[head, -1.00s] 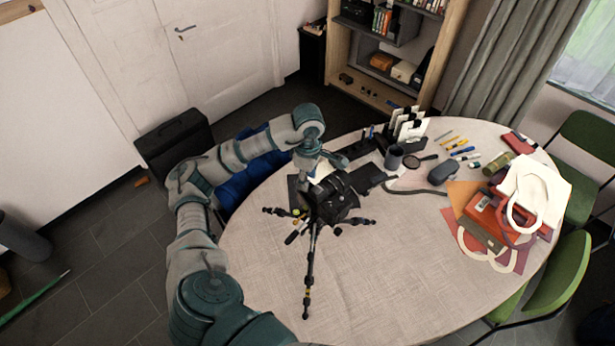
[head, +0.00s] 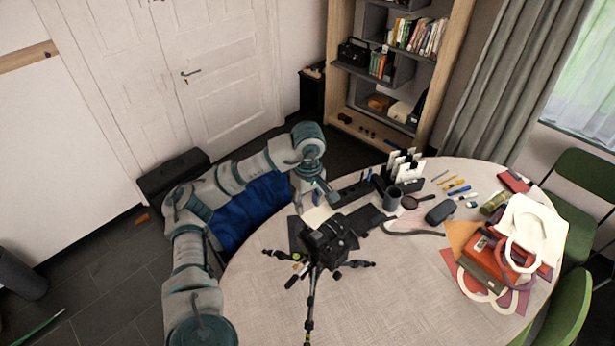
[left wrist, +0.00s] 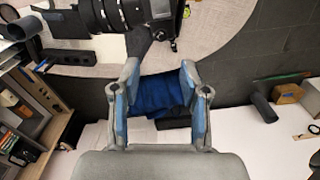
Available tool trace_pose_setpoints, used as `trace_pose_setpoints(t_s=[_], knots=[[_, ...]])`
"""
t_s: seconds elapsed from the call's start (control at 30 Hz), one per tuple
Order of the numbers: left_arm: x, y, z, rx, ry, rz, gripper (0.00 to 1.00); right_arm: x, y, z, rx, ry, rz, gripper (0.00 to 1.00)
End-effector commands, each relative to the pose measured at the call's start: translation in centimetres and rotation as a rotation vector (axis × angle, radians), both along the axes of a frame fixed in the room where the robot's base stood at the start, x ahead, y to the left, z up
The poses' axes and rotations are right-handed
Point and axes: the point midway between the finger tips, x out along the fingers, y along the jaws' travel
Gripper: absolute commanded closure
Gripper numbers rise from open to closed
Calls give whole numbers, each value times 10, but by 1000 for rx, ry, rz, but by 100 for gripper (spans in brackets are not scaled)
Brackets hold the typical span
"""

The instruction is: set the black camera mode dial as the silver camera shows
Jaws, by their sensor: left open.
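The black camera (head: 322,238) stands on a tripod (head: 311,300) on the round table. It also shows at the top of the left wrist view (left wrist: 115,12), its lens to the left, partly cut off by the frame edge. My left gripper (head: 322,198) is just behind the camera in the head view, apart from it. In the left wrist view the left gripper (left wrist: 160,88) has its fingers apart with nothing between them. The mode dial is too small to make out. I cannot pick out the silver camera. My right gripper is not in view.
A grey mug (head: 392,197), a magnifier (head: 411,202), a dark case (head: 440,212) and a card holder (head: 402,172) stand behind and right of the tripod. The table's front (head: 400,300) is clear.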

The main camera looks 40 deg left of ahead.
Motion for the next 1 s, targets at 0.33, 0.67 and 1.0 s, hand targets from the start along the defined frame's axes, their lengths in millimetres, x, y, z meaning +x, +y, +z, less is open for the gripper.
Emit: trace_pose_setpoints(t_s=[0.33,0.67,1.0], knots=[[1,0,69,0,-2,1,56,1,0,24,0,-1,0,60],[0,1,81,-1,1,2,56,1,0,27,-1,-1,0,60],[4,-3,78,-22,21,-25,56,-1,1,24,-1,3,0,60]])
